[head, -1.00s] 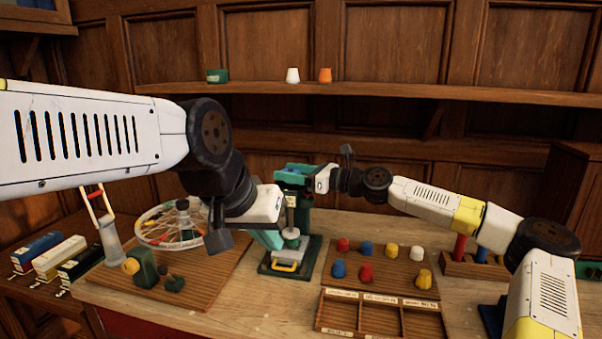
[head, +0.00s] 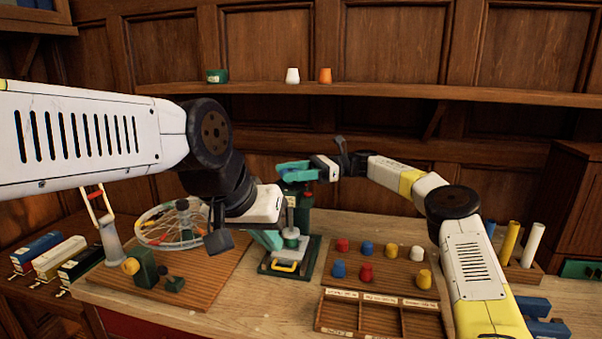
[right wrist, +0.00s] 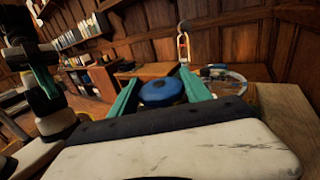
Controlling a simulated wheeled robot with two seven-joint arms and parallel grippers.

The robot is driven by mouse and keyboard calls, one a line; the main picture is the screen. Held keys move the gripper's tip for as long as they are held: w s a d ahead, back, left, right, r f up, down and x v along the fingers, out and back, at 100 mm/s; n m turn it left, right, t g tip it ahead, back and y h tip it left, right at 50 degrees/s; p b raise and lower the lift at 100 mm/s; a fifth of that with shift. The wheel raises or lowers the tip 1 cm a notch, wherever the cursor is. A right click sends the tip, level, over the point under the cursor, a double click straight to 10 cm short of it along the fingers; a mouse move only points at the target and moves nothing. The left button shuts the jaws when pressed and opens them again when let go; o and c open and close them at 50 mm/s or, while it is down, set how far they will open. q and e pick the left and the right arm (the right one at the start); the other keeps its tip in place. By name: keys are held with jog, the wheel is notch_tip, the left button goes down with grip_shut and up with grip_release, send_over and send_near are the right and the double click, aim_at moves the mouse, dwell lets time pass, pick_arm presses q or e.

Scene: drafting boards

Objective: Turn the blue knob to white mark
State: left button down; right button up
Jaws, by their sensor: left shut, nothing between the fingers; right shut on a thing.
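The blue knob (right wrist: 163,92) sits between the teal fingers of my right gripper (right wrist: 160,88) in the right wrist view. In the head view my right gripper (head: 294,172) is shut on it at the top of a dark green press-like stand (head: 305,218), and the fingers mostly cover the knob there. I cannot make out a white mark in either view. My left gripper (head: 268,239) is shut and empty, low at the left side of the stand.
A wooden board (head: 385,284) with several coloured caps and a compartment tray (head: 375,334) are right of the stand. A spoked wheel (head: 165,225) is left of it. A shelf (head: 420,92) runs behind. A rack with upright tubes (head: 511,243) stands at right.

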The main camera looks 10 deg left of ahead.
jog(key=shift+w+f+n+g+h, duration=0.1)
jog(key=shift+w+n+g+h, duration=0.15)
jog(key=shift+n+g+h, duration=0.25)
jog(key=shift+s+n+g+h, duration=0.2)
jog(key=shift+n+g+h, duration=0.15)
jog(key=shift+g, duration=0.25)
jog(key=o, duration=1.4)
jog(key=shift+c, duration=0.2)
jog(key=shift+d, duration=0.1)
